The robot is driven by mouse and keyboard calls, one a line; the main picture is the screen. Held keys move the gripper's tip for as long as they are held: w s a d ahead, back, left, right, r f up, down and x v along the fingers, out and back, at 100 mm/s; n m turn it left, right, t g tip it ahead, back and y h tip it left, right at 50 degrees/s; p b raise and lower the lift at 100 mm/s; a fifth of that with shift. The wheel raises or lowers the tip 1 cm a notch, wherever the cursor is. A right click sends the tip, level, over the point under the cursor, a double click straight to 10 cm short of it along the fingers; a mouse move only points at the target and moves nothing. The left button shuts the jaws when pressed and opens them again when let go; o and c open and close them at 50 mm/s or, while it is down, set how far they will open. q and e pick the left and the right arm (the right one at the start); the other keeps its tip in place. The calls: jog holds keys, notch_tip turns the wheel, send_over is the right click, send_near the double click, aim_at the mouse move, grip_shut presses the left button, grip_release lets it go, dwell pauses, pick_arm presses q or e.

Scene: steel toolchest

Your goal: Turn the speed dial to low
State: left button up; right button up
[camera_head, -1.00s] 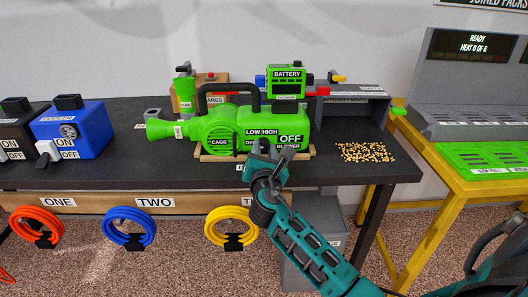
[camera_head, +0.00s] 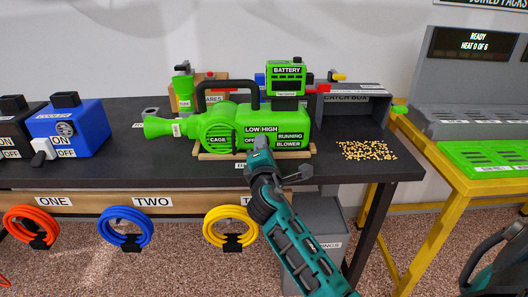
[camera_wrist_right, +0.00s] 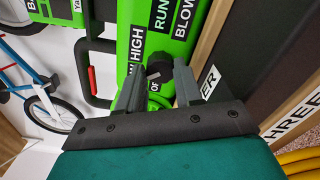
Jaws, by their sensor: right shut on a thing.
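My right gripper (camera_head: 262,146) reaches to the panel's lower part and hides the dial in the head view. In the right wrist view, my right gripper (camera_wrist_right: 160,84) is shut on the small dark speed dial (camera_wrist_right: 158,70), between its fingertips. Which mark the dial points to cannot be told. My left gripper is not in view.
A green battery (camera_head: 286,76) stands behind the blower. A blue switch box (camera_head: 78,128) is at the left. Loose pellets (camera_head: 366,150) lie on the bench at the right. Coiled rings, including a yellow one (camera_head: 230,226), hang below the front edge.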

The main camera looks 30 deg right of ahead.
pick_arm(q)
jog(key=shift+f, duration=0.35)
pick_arm(e)
jog(key=shift+m, duration=0.5)
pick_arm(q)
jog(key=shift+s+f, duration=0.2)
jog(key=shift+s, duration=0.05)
pick_arm(e)
jog(key=o, duration=1)
jog(key=shift+o, duration=0.2)
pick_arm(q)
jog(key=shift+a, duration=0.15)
pick_arm(e)
jog(key=shift+s+f, duration=0.1)
jog(key=shift+f, duration=0.1)
